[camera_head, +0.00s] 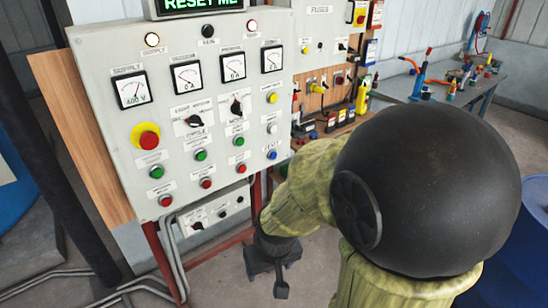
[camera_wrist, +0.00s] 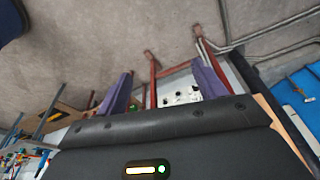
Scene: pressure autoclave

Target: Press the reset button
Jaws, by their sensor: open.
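A grey control panel (camera_head: 205,110) stands upright at the left of the head view, with a green "RESET ME" display (camera_head: 202,4) on top. It carries several buttons, and their small labels are too blurred to read surely. A blue button (camera_head: 271,155) is at its lower right; I cannot tell whether this is the reset button. A large red emergency knob (camera_head: 149,139) on yellow is at the left. My gripper (camera_head: 267,280) hangs low, below and right of the panel, apart from it. In the wrist view my gripper (camera_wrist: 160,88) shows two spread purple fingers with nothing held.
A small switch box (camera_head: 213,214) hangs under the panel between red legs (camera_head: 160,262). A second panel (camera_head: 326,35) and hanging tools are behind, right of the main panel. A workbench (camera_head: 480,88) and blue drums (camera_head: 525,240) stand to the right. Pipes run along the floor.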

